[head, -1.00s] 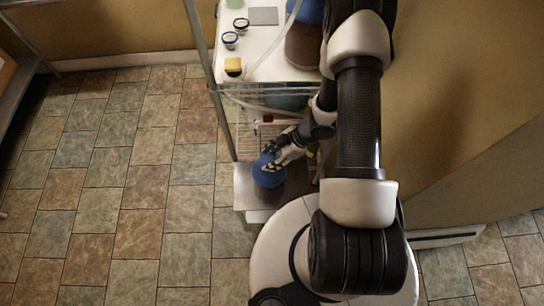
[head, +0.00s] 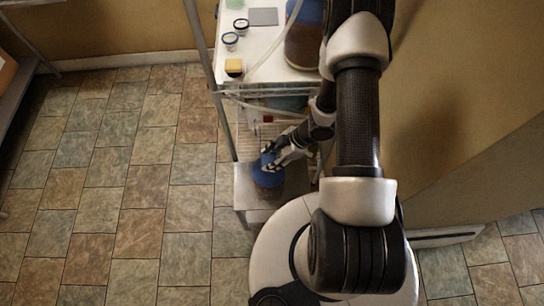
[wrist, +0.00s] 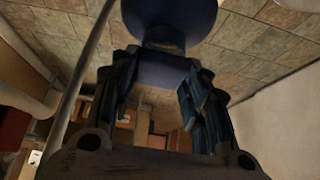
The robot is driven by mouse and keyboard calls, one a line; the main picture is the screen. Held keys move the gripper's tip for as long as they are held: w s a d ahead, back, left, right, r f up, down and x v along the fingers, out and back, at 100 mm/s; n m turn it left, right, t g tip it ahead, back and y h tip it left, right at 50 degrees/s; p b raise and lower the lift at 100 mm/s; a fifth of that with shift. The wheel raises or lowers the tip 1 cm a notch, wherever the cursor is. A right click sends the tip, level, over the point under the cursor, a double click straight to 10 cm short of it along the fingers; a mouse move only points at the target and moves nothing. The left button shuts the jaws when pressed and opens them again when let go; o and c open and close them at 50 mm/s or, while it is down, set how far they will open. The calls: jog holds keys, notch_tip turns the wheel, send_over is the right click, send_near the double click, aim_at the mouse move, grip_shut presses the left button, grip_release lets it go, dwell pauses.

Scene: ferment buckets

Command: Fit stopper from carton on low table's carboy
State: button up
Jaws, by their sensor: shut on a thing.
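The low table (head: 242,196) stands in front of the rack, and a carboy (head: 268,183) with a blue upper part and brown lower part stands on it. My gripper (head: 272,158) is at the top of this carboy and hides its mouth. In the wrist view my gripper (wrist: 160,92) is shut on a dark blue block (wrist: 162,70), apparently the stopper. The block lines up with a narrow dark neck and a round blue shape (wrist: 170,14) beyond it, apparently the carboy. I cannot tell whether the block is seated in the mouth. The carton is not clearly identifiable.
A rack post (head: 208,75) rises close to the low table. The tiled floor on the left is clear.

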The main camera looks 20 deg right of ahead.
jog(key=o, duration=1.1)
jog(key=o, duration=0.6)
jog(key=shift+r+p, duration=3.45)
jog(key=shift+r, duration=0.05)
